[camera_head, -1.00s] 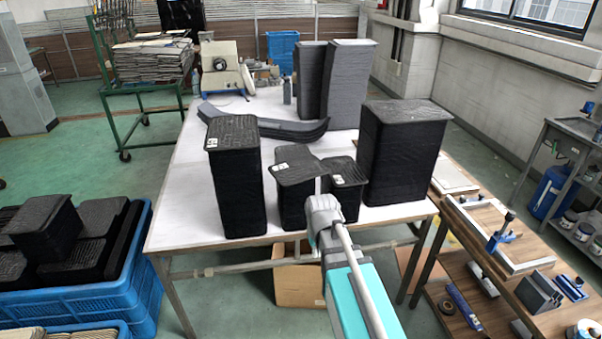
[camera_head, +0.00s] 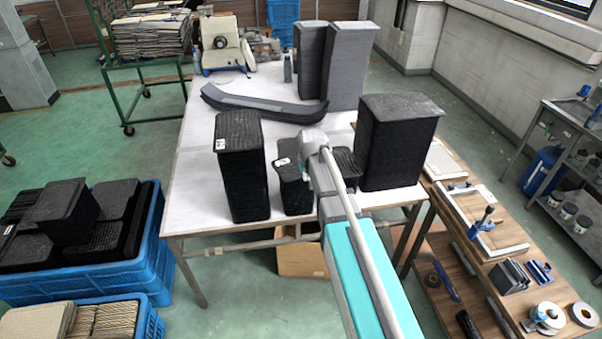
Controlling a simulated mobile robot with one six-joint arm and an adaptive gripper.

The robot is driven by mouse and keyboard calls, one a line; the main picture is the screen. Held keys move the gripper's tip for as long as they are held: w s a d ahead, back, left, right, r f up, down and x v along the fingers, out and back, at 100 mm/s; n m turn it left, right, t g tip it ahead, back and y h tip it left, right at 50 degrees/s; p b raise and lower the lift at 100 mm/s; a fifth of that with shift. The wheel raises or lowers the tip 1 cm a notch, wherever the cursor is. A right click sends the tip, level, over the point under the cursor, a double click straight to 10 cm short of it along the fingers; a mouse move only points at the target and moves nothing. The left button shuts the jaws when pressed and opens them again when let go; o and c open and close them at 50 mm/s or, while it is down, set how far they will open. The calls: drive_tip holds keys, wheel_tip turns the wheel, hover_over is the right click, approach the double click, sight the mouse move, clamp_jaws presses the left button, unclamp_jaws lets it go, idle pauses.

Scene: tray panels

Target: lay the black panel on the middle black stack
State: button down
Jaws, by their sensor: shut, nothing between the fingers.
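The middle black stack (camera_head: 294,194) is a short stack near the front edge of the white table, between two taller black stacks. A black panel with a white label (camera_head: 284,168) is on its top; the arm hides its right part, so I cannot tell if it lies flush. A second short black stack (camera_head: 347,165) stands close on the right, partly covered. My gripper (camera_head: 314,142) is over these short stacks, at the end of the grey and teal arm. Its fingers are hard to make out. It is shut and I see nothing held in it.
A tall black stack (camera_head: 244,180) stands at left and a larger one (camera_head: 397,150) at right. Curved dark panels (camera_head: 265,105) and tall grey stacks (camera_head: 345,65) are behind. A blue crate (camera_head: 130,262) of black panels is at lower left. The white table (camera_head: 196,165) is clear at left.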

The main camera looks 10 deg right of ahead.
drive_tip(key=shift+w+r, duration=0.25)
drive_tip(key=shift+r, duration=0.05)
drive_tip(key=shift+f, duration=0.15)
drive_tip(key=w+f+b, duration=0.7)
drive_tip(key=f+b, duration=0.2)
drive_tip(key=shift+f, duration=0.15)
idle(1.1)
idle(0.3)
drive_tip(key=shift+w, duration=2.7)
